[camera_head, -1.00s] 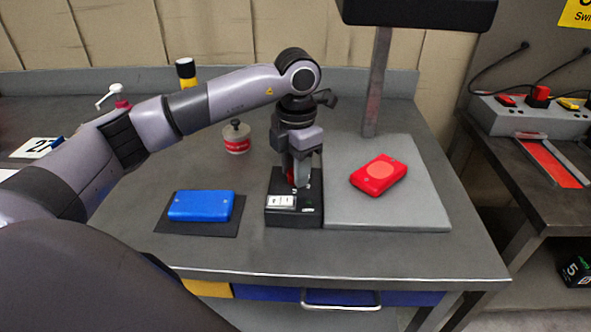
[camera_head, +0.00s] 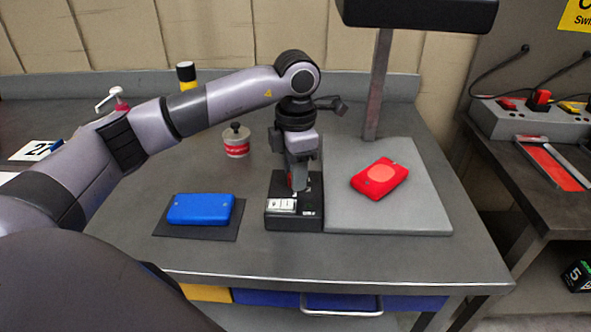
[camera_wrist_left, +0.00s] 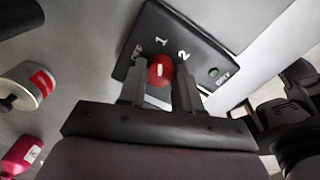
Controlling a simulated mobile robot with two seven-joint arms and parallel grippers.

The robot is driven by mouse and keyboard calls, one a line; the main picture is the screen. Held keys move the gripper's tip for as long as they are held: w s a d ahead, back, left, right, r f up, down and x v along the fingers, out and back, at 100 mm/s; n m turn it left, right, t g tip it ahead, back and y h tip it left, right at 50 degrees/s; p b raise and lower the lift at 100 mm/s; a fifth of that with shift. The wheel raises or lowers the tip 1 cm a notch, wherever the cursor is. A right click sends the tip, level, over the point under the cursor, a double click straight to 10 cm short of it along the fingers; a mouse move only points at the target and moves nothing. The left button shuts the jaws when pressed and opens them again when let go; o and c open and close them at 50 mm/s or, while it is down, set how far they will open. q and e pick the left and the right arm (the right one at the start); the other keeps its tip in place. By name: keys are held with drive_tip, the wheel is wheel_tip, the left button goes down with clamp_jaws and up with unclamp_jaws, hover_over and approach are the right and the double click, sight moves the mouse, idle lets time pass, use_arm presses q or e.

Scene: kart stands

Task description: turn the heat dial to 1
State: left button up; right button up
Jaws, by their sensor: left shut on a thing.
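The red heat dial (camera_wrist_left: 160,70) sits on a black control box (camera_head: 292,222), whose dark face also shows in the left wrist view (camera_wrist_left: 212,75). Labels 1 and 2 stand beside the dial, with another label to the left of 1. The dial's pale mark points roughly up in the left wrist view, towards 1; its exact alignment is hard to tell. My left gripper (camera_head: 298,184) reaches down over the box from above. In the left wrist view its fingers (camera_wrist_left: 163,72) are shut on the dial, one on each side. My right gripper is not in view.
A grey plate (camera_head: 425,218) with a red block (camera_head: 380,178) lies right of the box, beside a post (camera_head: 376,95). A blue block (camera_head: 200,209) lies on a dark mat (camera_head: 175,231) to the left. A white-and-red jar (camera_head: 236,142) stands behind. The table front is clear.

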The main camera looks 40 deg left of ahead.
use_arm(q)
drive_tip(key=o, duration=1)
drive_tip(key=shift+o, duration=0.2)
drive_tip(key=shift+r, duration=3.65)
drive_tip(key=shift+s, duration=0.15)
